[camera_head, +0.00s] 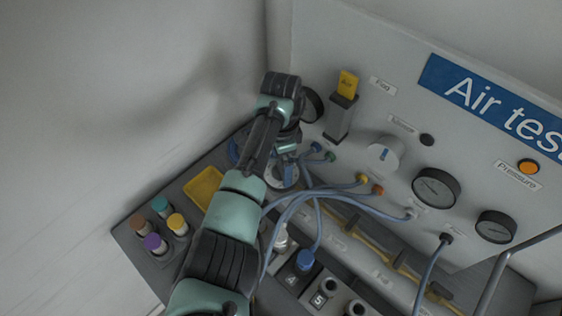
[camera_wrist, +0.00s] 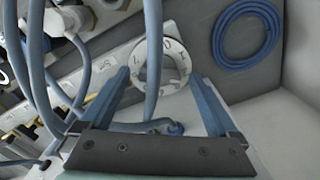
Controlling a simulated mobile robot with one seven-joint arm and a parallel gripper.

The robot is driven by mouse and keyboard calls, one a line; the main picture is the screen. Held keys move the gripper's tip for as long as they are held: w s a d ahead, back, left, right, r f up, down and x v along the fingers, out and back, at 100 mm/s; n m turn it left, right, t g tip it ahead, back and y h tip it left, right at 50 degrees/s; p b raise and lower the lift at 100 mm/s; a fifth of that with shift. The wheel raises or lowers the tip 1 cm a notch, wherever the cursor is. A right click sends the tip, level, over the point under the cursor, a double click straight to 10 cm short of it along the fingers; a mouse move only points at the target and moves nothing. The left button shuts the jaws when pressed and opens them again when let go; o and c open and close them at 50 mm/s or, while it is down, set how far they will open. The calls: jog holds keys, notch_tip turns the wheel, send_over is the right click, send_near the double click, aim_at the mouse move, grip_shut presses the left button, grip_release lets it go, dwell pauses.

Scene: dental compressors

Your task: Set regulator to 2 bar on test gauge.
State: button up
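A pale ring-shaped dial with dark marks (camera_wrist: 179,57), seemingly the regulator's, lies between and beyond my fingertips in the wrist view. In the head view a pale round part (camera_head: 283,178) shows just below my gripper (camera_head: 288,150), partly hidden by it. My gripper also shows in the wrist view (camera_wrist: 160,77), its two blue fingers wide apart with nothing held. A blue-grey hose crosses in front of the dial. Two dark-rimmed gauges, one larger (camera_head: 436,187) and one smaller (camera_head: 496,227), sit on the panel; their readings are too small to tell.
The panel carries a white knob (camera_head: 384,154), a yellow-tagged Air block (camera_head: 341,117) and an orange lamp (camera_head: 529,167). Hoses loop close to my arm. A yellow tray (camera_head: 203,187) and colour-capped vials (camera_head: 161,204) stand left. A blue hose coil (camera_wrist: 247,62) lies by the wall.

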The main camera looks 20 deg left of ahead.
aim_at(281, 167)
notch_tip(281, 167, up, 13)
jog(key=shift+b, duration=0.4)
jog(key=shift+f, duration=0.1)
dwell(0.6)
